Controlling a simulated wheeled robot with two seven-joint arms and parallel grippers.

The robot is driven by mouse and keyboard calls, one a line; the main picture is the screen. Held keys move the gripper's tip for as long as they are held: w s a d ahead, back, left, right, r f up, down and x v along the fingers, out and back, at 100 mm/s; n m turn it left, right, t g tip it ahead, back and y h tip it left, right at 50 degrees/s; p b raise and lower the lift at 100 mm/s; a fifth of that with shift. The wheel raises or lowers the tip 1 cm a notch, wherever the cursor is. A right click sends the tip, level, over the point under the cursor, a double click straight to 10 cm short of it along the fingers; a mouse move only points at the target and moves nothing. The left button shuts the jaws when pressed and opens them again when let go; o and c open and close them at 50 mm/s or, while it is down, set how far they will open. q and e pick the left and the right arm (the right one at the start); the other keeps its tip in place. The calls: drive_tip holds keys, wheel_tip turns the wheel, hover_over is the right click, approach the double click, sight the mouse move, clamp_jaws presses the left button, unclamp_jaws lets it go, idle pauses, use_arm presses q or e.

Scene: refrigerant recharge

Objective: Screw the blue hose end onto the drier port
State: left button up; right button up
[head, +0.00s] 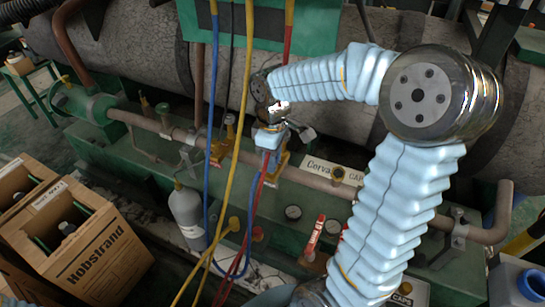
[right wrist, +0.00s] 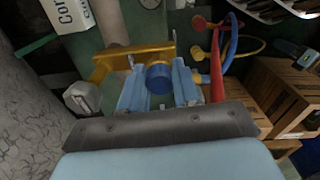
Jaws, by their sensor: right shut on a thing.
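My right gripper (head: 269,138) is at the pipe in the middle of the head view, at the end of my pale blue sleeved arm. In the right wrist view its two pale blue fingers (right wrist: 159,90) are shut on a round blue piece, the blue hose end (right wrist: 159,79). A yellow fitting (right wrist: 125,63) lies right behind the hose end; it appears to be at the drier port, but the port itself is hidden. I cannot tell whether the threads are engaged. A blue hose (head: 213,100) hangs left of the gripper in the head view. My left gripper is not in view.
Yellow (head: 243,100) and red (head: 287,35) hoses hang close to the gripper. A brown pipe (head: 145,122) runs over the green base. A grey bottle (head: 188,213) stands below left. A Hobstrand box (head: 95,255) is at lower left.

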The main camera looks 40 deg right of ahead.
drive_tip(key=shift+s+f+m, duration=0.1)
drive_tip(key=shift+f+m, duration=0.05)
drive_tip(key=shift+m, duration=1.05)
drive_tip(key=o, duration=1.1)
drive_tip(key=shift+r+p, duration=1.8)
drive_tip(key=shift+r, duration=0.6)
drive_tip(key=shift+f, duration=0.1)
